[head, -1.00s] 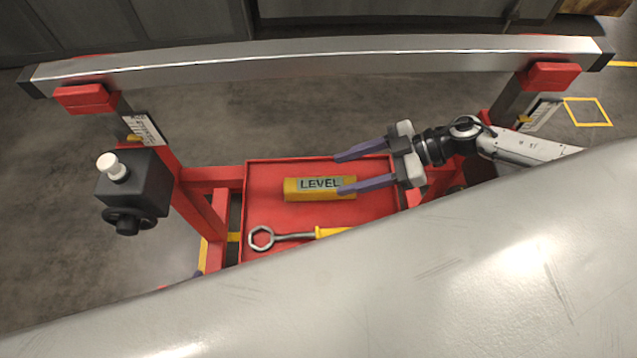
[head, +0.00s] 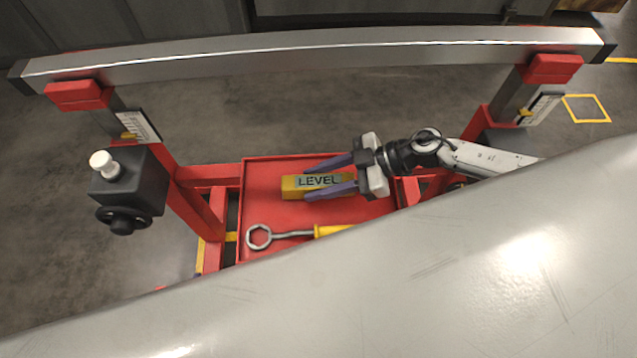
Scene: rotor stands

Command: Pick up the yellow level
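The yellow level (head: 291,187), a block with a dark "LEVEL" label, lies in the red tray (head: 262,212). My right gripper (head: 306,198) reaches in from the right. Its two purple fingers are apart, one along the far side of the level and one along the near side, covering part of its right end. I cannot tell whether the fingers touch it. My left gripper is not in view.
A wrench (head: 280,237) with a yellow handle lies in the tray just below the level. A metal beam (head: 320,55) spans the red stand behind. A large grey curved surface (head: 420,280) fills the foreground and hides the tray's near right part. A black box with a white knob (head: 128,187) is at left.

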